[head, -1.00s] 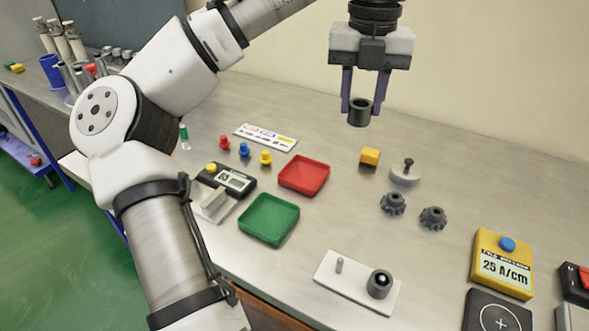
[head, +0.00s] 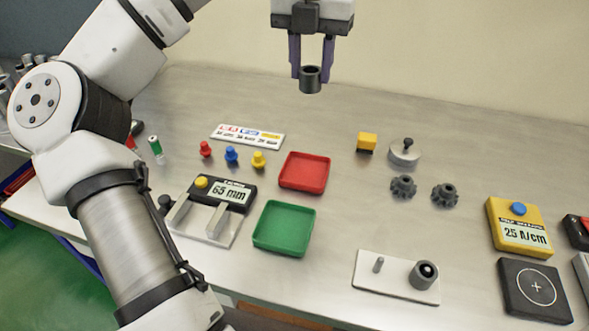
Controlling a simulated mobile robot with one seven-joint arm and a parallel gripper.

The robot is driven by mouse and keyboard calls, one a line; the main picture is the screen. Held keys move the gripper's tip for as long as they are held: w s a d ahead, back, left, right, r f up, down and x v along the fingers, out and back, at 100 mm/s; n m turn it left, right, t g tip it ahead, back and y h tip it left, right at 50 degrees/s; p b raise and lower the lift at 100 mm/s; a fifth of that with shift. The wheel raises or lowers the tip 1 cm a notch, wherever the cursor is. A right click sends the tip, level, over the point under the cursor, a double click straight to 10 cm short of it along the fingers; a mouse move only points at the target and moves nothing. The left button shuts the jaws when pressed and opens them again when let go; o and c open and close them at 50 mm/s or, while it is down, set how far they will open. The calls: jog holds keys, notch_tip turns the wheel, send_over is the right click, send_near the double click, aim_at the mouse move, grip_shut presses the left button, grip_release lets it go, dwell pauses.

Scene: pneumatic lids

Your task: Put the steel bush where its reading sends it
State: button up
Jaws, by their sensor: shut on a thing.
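My gripper (head: 311,70) is at the top of the head view, above the back of the bench. Its two purple fingers are shut on a dark grey hollow steel bush (head: 311,82), held upright and clear of the surface. A gauge (head: 227,191) with a yellow button and a jaw-like fixture reads 65 mm. A yellow meter (head: 518,228) with a blue button reads 25 A/cm. A red tray (head: 304,188) and a green tray (head: 284,246) look empty. A white plate (head: 385,282) carries a thin pin and a dark ring-shaped piece (head: 424,275).
A colour-coded card (head: 247,136) lies behind red, blue and yellow pegs (head: 231,156). A yellow block (head: 367,142), a round weight (head: 404,155) and two dark gears (head: 404,187) stand right of the trays. A black crosshair pad (head: 535,290) is at front right. The bench centre is clear.

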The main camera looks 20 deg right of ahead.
jog(key=b, duration=0.1)
send_near(305, 174)
notch_tip(305, 174, down, 5)
jog(key=shift+f, duration=0.1)
dwell(0.3)
jog(key=shift+f, duration=0.15)
jog(key=o, duration=1.2)
notch_tip(305, 174, up, 12)
jog(key=shift+r+b, duration=0.2)
jog(key=shift+b, duration=0.1)
